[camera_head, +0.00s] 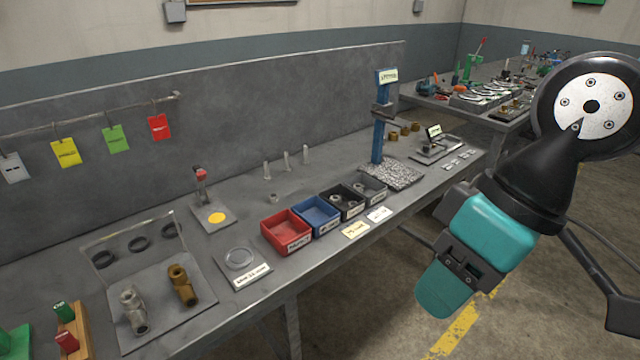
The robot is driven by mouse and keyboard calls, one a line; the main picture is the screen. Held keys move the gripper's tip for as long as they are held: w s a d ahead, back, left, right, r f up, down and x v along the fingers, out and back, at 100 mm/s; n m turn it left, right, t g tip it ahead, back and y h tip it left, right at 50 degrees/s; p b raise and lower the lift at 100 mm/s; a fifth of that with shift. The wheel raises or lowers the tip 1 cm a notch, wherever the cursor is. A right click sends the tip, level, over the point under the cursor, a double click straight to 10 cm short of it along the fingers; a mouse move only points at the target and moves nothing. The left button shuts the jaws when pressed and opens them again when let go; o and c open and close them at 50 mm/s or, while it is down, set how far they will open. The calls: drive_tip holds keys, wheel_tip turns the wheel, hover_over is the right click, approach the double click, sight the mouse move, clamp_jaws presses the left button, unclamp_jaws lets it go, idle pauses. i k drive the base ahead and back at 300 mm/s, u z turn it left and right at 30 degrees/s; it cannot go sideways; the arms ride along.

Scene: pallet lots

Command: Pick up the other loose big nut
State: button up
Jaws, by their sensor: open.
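A small grey nut-like piece (273,198) lies loose on the bench, in front of several upright bolts or pins (285,160). It is too small to judge its size class. Grey nut-like pieces (352,205) lie inside the black bin (346,213). The grey bin (371,194) beside it also holds something small, hard to make out. My gripper (466,262), with teal parts, is at the right, off the front edge of the bench. It is open, and no held object shows. It is well apart from the loose piece and the bins.
Red (270,238) and blue (307,222) bins stand beside the black one. A blue post (379,140) rises behind the grey bin. A fixture with pipe fittings (182,284) is at the left. A back panel (230,110) bounds the bench.

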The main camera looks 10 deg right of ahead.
sight(272, 197)
drive_tip(key=z, duration=0.25)
drive_tip(key=i, duration=0.8)
drive_tip(key=u, duration=0.75)
drive_tip(key=i, duration=0.65)
drive_tip(key=u, duration=0.65)
